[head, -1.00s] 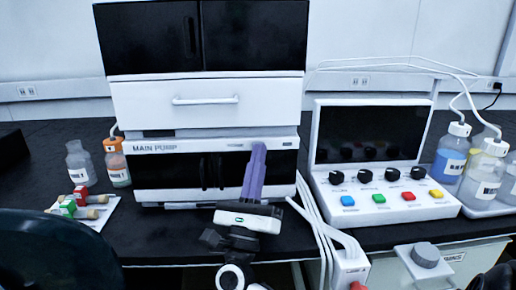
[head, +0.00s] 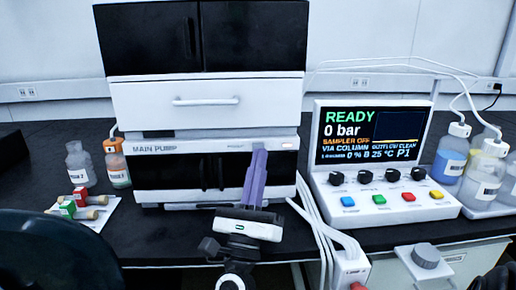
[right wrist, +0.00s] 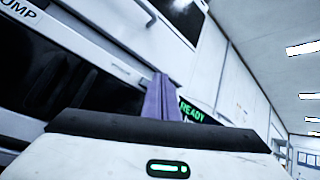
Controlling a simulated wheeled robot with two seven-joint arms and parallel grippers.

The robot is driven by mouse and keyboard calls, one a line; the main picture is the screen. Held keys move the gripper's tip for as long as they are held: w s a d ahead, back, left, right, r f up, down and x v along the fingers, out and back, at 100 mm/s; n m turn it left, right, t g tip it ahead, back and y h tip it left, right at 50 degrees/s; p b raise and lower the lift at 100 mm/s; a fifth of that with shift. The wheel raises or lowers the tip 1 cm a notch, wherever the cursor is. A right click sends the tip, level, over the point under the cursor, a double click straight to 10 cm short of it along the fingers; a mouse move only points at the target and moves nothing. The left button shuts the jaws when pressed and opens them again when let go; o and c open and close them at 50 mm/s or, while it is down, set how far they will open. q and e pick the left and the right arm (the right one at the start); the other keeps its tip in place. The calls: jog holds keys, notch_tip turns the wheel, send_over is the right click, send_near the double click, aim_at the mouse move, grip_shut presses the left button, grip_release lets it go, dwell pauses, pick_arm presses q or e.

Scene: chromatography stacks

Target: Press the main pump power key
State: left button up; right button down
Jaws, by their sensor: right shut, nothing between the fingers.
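The main pump (head: 165,148) is the lower white unit with a dark front, under the drawer unit; its front also shows in the right wrist view (right wrist: 50,55). My right gripper (head: 260,154) is shut and empty, its purple fingers upright in front of the right part of the pump's label strip. The fingers also show in the right wrist view (right wrist: 163,98). A small key on the strip (head: 236,148) shows just left of the fingertips. I cannot tell whether the fingertips touch the pump. The control screen (head: 370,135) is lit with "READY" and "0 bar". My left gripper is out of view.
A control box (head: 385,205) with knobs and coloured buttons stands right of the pump. Bottles (head: 452,155) stand at the far right, others (head: 80,163) at the left. White cables (head: 325,222) run down beside my right gripper to a power strip (head: 352,268).

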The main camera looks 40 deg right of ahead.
jog(key=s+a, duration=0.4)
jog(key=shift+s, duration=0.3)
dwell(0.4)
